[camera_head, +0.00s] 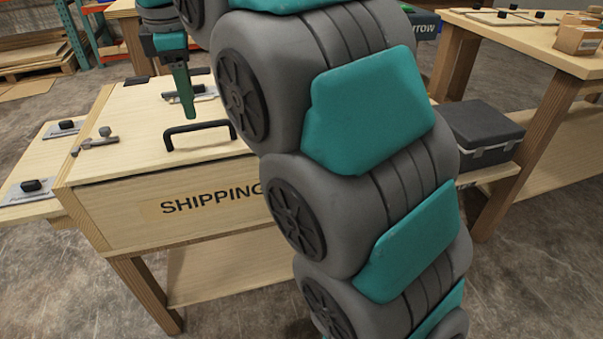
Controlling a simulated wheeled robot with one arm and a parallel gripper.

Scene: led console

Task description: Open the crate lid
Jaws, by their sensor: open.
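A wooden crate (120,222) with "SHIPPING" on its front stands on a wooden bench. Its lid (130,115) lies flat and shut on top. A black bar handle (199,133) is fixed near the lid's front edge. Small metal latch-like pieces sit on the lid, one at the left (97,141) and one near the middle (190,92). My gripper (187,112) points down above the lid, behind the handle and apart from it. It is open and appears empty; only one green finger shows clearly. My arm hides the right part of the crate and lid.
A side board (50,160) with black-knobbed plates extends at the left. A dark grey case (482,135) sits at the right. A pallet (35,58) lies at the far left.

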